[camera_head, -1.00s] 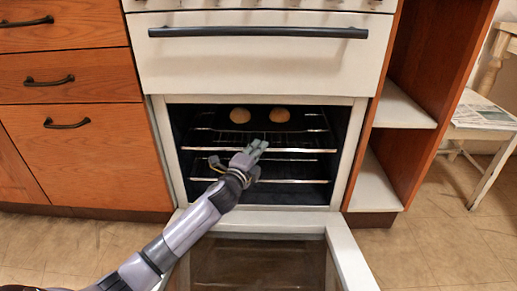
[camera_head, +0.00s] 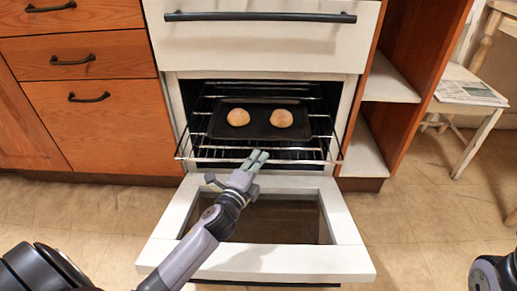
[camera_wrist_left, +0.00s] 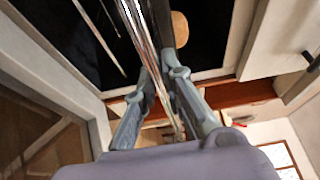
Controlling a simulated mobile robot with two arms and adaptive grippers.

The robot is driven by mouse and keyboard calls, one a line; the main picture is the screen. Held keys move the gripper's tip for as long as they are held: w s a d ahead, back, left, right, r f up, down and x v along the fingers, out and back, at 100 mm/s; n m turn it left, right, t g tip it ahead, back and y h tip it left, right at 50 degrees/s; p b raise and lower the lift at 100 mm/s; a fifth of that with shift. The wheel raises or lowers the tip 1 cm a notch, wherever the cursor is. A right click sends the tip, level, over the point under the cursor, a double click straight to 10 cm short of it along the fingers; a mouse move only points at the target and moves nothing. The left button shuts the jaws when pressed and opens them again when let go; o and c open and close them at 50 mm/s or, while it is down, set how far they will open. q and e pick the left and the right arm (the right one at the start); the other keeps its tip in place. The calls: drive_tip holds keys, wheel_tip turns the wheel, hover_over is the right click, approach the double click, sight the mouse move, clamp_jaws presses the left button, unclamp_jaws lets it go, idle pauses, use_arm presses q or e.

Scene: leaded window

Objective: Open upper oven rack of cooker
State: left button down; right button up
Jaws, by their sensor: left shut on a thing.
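The cooker (camera_head: 262,42) has its oven door (camera_head: 290,262) folded down open. The upper oven rack (camera_head: 215,148) is slid out of the cavity, over the inner part of the door. A dark baking tray (camera_head: 260,120) with two round buns lies on it. In the left wrist view the fingers (camera_wrist_left: 164,85) close around the rack's wires (camera_wrist_left: 133,22), and one bun (camera_wrist_left: 180,28) shows beyond. The lower rack is mostly hidden. My right gripper is not in view.
Wooden drawers (camera_head: 70,55) stand left of the cooker. An open wooden shelf unit (camera_head: 390,85) stands on its right. A chair (camera_head: 470,100) with a newspaper is further right. The floor beside the door is clear.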

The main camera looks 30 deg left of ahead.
use_arm(q)
drive_tip(key=shift+s+d+f, duration=0.1)
drive_tip(key=shift+s+d, duration=0.15)
drive_tip(key=shift+s, duration=0.2)
drive_tip(key=c, duration=1.7)
unclamp_jaws()
drive_tip(key=s, duration=1.2)
drive_tip(key=shift+d, duration=0.3)
